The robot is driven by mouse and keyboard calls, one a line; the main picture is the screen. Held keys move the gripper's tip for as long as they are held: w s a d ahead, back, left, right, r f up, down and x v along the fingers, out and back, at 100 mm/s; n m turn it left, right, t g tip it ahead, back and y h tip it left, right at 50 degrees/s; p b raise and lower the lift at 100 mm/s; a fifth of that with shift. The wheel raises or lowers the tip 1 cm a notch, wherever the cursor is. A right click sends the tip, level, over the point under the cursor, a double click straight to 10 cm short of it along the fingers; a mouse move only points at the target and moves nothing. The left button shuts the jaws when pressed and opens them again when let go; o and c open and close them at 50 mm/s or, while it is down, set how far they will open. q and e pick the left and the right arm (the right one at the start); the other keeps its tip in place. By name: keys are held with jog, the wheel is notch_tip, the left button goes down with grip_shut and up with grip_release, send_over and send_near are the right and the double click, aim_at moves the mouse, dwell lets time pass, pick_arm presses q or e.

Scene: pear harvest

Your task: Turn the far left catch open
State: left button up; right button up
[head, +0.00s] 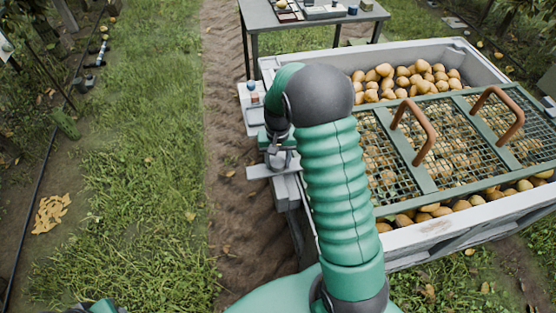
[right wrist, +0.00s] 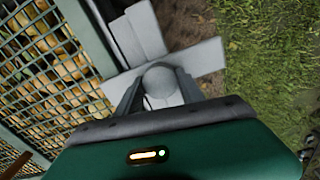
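The far left catch (head: 272,171) is a pale grey flat bar at the left side of the pear bin. In the right wrist view the catch (right wrist: 207,57) has a round grey knob (right wrist: 160,80) and lies crosswise to a grey strip beside the mesh. My right gripper (head: 281,155) is over the catch, and in the right wrist view its two fingers (right wrist: 160,92) sit against both sides of the knob. The mesh lid (head: 425,190) with two brown handles lies over the front part of the bin. My left gripper is not recognisable; only a green and dark arm part shows at bottom left.
The pale bin (head: 485,62) holds many pears (head: 405,82). A grey table (head: 310,20) with items stands behind it. A small shelf (head: 252,97) with little items juts from the bin's left side.

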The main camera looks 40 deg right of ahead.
grip_shut()
jog(key=shift+r, duration=0.1)
jog(key=shift+r+m+p, duration=0.15)
jog(key=shift+m+p, duration=0.45)
jog(key=shift+p, duration=0.35)
jog(key=m+p, duration=0.5)
jog(key=p, duration=0.1)
jog(key=shift+m, duration=0.4)
jog(key=m+p, duration=0.5)
jog(key=m, duration=0.1)
jog(key=shift+p, duration=0.35)
jog(key=m+p, duration=0.2)
jog(key=m, duration=0.2)
jog(key=shift+w+m, duration=0.1)
jog(key=shift+m, duration=0.2)
jog(key=shift+m+p, duration=0.3)
jog(key=shift+p, duration=0.05)
